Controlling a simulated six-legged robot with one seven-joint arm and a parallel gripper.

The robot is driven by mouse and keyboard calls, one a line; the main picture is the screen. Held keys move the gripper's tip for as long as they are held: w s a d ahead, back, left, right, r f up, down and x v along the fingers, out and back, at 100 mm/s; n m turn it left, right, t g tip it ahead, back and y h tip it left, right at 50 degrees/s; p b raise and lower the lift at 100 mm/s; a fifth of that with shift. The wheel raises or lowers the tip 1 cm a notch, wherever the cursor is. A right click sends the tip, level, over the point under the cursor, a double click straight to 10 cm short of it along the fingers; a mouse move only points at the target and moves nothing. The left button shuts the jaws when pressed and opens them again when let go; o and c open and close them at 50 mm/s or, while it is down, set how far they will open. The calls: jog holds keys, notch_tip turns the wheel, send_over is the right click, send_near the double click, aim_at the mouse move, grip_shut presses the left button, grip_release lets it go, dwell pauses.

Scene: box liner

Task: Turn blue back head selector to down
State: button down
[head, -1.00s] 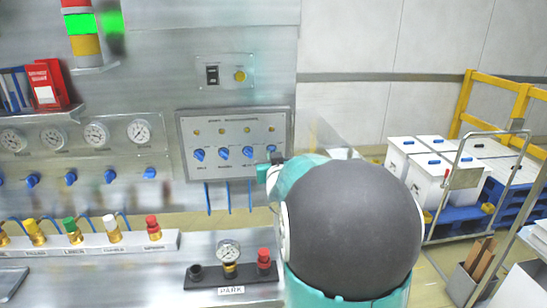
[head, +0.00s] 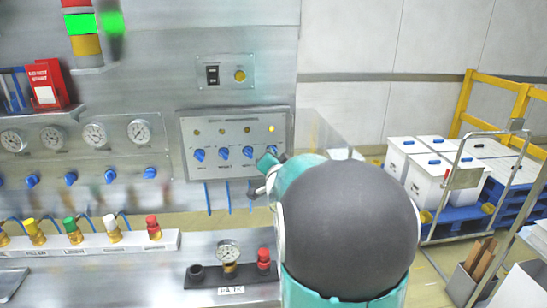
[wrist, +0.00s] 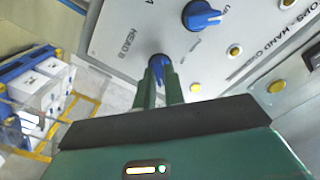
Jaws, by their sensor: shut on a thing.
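The blue back head selector (head: 272,149) is the rightmost of several blue knobs on the grey control panel (head: 185,135) in the head view. My gripper (head: 270,157) is at it and hides part of it. In the wrist view, the two green fingers of my gripper (wrist: 159,82) are shut on the blue selector (wrist: 158,62), one on each side. The label beside it reads like "HEAD B". The fingers hide most of the knob, so its exact pointing direction is hard to tell.
A neighbouring blue knob (wrist: 202,15) sits close by on the same panel. A yellow lamp (head: 272,128) above the held selector looks bright. Blue hoses hang below the panel. A gauge and red-capped fitting (head: 263,257) stand on the ledge below. White bins (head: 425,180) stand at right.

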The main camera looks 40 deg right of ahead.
jog(key=shift+m, duration=0.3)
jog(key=c, duration=1.5)
grip_release()
jog(key=shift+s, duration=0.1)
jog(key=shift+v, duration=6.8)
jog(key=shift+a, duration=0.15)
